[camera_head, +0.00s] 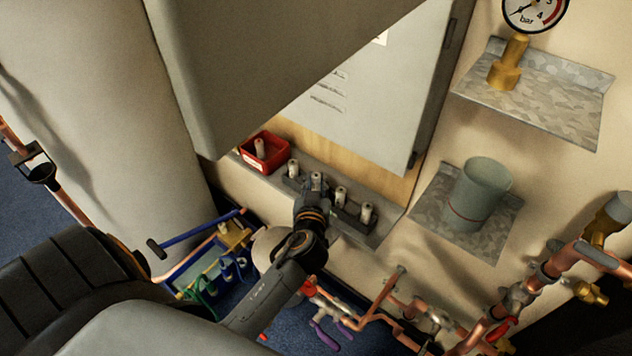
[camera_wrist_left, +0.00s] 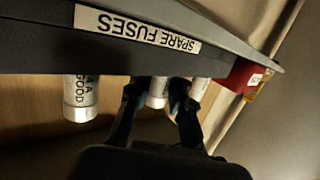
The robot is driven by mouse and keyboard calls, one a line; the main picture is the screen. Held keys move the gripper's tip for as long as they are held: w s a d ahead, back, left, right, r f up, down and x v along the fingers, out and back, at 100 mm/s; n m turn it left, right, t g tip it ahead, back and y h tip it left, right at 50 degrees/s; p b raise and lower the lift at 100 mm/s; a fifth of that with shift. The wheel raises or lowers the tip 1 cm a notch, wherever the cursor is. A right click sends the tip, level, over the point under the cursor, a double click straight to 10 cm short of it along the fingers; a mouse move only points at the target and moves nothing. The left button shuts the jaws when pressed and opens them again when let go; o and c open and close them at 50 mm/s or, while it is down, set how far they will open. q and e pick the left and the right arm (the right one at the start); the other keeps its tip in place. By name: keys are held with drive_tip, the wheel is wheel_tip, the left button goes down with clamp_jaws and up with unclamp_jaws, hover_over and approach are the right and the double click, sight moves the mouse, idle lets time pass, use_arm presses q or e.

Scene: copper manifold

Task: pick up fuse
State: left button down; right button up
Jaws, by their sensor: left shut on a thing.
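Several pale fuses with metal caps stand in a row in a dark holder (camera_head: 350,216) on the grey shelf. My left gripper (camera_head: 314,187) reaches the row from the front and is shut on a fuse (camera_head: 316,178), the second from the left. In the left wrist view, which is upside down, this fuse (camera_wrist_left: 158,92) shows between the two fingers of my gripper (camera_wrist_left: 157,112). A neighbouring fuse marked GOOD (camera_wrist_left: 81,98) is apart from the fingers. Another fuse (camera_wrist_left: 199,87) shows partly beside the other finger. My right gripper is not in view.
A red box (camera_head: 265,152) with a fuse inside stands at the shelf's left end. The shelf edge carries a SPARE FUSES label (camera_wrist_left: 137,28). An open grey cabinet door (camera_head: 290,60) hangs above. Copper pipes (camera_head: 500,315) and a grey cup (camera_head: 480,195) are at the right.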

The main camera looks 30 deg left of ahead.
sight(315, 176)
use_arm(q)
drive_tip(key=shift+r, duration=0.5)
wheel_tip(315, 176, up, 3)
drive_tip(key=shift+s+f, duration=0.15)
drive_tip(key=s+r+p, duration=0.1)
drive_tip(key=s+r, duration=0.8)
drive_tip(key=s, duration=0.4)
drive_tip(key=shift+s+r+p, duration=0.15)
drive_tip(key=shift+s+p, duration=0.2)
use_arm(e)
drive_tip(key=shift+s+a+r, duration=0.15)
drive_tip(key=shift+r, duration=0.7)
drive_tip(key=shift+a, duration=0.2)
